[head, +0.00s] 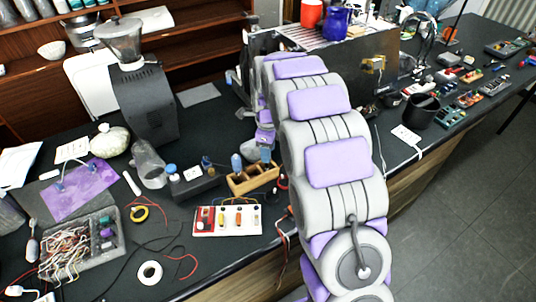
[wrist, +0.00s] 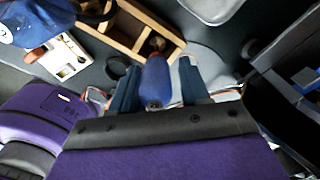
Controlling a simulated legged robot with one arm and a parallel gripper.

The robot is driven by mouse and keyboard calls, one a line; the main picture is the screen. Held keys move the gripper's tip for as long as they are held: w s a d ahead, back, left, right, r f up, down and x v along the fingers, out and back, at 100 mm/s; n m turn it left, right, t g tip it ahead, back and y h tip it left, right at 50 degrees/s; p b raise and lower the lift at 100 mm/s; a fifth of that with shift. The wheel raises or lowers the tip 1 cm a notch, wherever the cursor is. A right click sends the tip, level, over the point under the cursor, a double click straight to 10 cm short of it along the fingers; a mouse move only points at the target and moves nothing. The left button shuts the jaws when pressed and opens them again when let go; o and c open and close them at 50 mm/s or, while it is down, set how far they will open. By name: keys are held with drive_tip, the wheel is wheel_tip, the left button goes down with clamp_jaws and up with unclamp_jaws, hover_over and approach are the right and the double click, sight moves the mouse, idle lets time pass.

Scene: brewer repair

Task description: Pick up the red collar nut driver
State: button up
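A blue-handled driver (wrist: 156,80) sits between the two fingers of my gripper (wrist: 160,82) in the wrist view, its butt end toward the camera. The fingers are apart, with a narrow gap beside the handle at least on the right. The rack also shows in the wrist view (wrist: 118,27).
A white board with coloured parts (head: 227,220) lies in front of the rack. A dark tray with small blue-capped bottles (head: 193,185) and a clear jar (head: 149,164) stand left of it. A grinder (head: 145,100) is behind. A large blurred blue shape (wrist: 35,22) is at the wrist view's upper left.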

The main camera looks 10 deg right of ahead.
drive_tip(key=shift+a, duration=0.5)
drive_tip(key=c, duration=0.6)
drive_tip(key=shift+d, duration=0.2)
clamp_jaws()
drive_tip(key=shift+d, duration=0.2)
drive_tip(key=shift+r, duration=0.1)
